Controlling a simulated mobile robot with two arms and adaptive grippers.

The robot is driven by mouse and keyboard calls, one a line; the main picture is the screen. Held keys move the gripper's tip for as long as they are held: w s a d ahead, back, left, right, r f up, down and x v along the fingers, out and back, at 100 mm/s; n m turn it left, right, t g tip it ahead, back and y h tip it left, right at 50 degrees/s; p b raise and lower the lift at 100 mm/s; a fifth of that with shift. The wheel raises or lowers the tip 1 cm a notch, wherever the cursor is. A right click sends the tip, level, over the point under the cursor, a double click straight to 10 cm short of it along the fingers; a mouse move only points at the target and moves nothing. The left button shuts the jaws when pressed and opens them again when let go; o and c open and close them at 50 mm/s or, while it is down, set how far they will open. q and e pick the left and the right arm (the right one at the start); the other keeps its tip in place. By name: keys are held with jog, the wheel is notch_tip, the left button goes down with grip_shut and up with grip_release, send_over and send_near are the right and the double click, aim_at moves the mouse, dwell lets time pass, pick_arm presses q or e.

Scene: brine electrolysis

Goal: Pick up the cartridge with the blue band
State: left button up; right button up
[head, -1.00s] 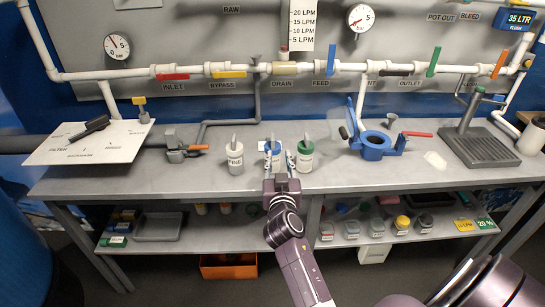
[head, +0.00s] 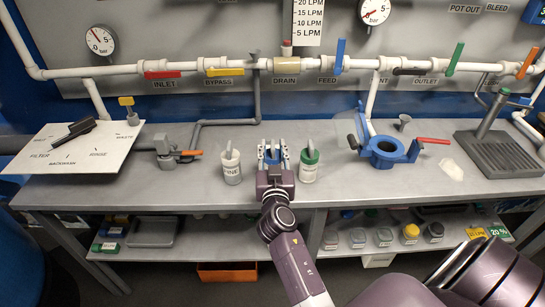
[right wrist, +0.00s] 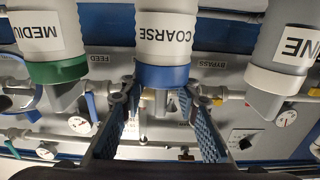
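The cartridge with the blue band (head: 272,156) stands on the workbench between two others. In the right wrist view the blue-banded cartridge (right wrist: 163,76) carries the label COARSE. My right gripper (head: 272,150) reaches over it from the front. In the right wrist view the right gripper (right wrist: 156,98) is open, its fingers either side of the grey handle below the blue band, with gaps visible on both sides. The gripper hides most of the cartridge body in the head view. My left gripper is not in view.
The FINE cartridge (head: 231,168) stands close on the left, and the green-banded cartridge (head: 309,166) close on the right. A blue housing (head: 383,151) with a red handle is further right. A pipe run with valves (head: 210,68) crosses behind.

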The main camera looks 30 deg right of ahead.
jog(key=shift+r, duration=0.1)
jog(key=shift+s+a+r, duration=0.15)
jog(key=shift+s+a, duration=0.05)
jog(key=shift+s, duration=0.05)
jog(key=shift+s+a+r, duration=0.15)
jog(key=shift+c, duration=2.9)
grip_shut()
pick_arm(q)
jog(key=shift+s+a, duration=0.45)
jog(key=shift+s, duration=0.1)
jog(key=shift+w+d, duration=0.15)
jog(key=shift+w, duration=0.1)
